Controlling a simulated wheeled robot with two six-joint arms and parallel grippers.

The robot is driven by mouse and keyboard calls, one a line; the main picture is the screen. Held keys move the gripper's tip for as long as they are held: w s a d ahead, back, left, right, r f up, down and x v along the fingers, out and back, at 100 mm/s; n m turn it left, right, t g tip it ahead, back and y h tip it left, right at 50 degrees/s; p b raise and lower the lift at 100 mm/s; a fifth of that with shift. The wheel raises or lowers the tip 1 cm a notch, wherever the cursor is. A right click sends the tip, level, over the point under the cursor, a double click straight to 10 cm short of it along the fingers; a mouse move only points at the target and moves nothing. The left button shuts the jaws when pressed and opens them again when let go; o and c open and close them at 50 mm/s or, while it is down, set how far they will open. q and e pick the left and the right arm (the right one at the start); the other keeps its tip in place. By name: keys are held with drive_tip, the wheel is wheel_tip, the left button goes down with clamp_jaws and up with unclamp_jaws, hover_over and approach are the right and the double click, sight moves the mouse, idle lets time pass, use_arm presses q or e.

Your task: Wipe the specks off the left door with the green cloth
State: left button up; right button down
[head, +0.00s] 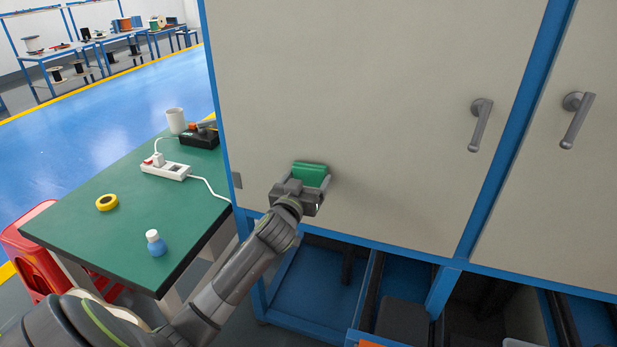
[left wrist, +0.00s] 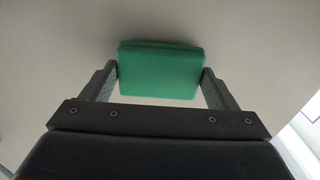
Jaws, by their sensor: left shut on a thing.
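The left door (head: 370,100) is a large beige panel in a blue frame, with a grey handle near its right edge. My left gripper (head: 309,184) is at the lower left part of this door. It is shut on the green cloth (head: 311,173), a folded block. In the left wrist view the cloth (left wrist: 160,70) sits between both fingers, with its far side at or very close to the door surface (left wrist: 50,40); I cannot tell if it touches. I make out no specks on the visible door. The door behind the cloth and gripper is hidden. My right gripper is not in view.
A green table (head: 110,215) stands left of the cabinet, holding a power strip (head: 166,170), yellow tape (head: 107,202), a blue bottle (head: 156,243) and a white mug (head: 176,120). A red stool (head: 35,250) is beside it. Open blue shelving (head: 315,280) lies below the doors.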

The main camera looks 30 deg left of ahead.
use_arm(q)
drive_tip(key=v, duration=0.3)
drive_tip(key=shift+r+p, duration=0.2)
drive_tip(key=shift+p, duration=0.15)
drive_tip(key=shift+v, duration=1.05)
drive_tip(key=shift+f, duration=0.1)
drive_tip(key=shift+p+v, duration=0.5)
drive_tip(key=shift+v, duration=1)
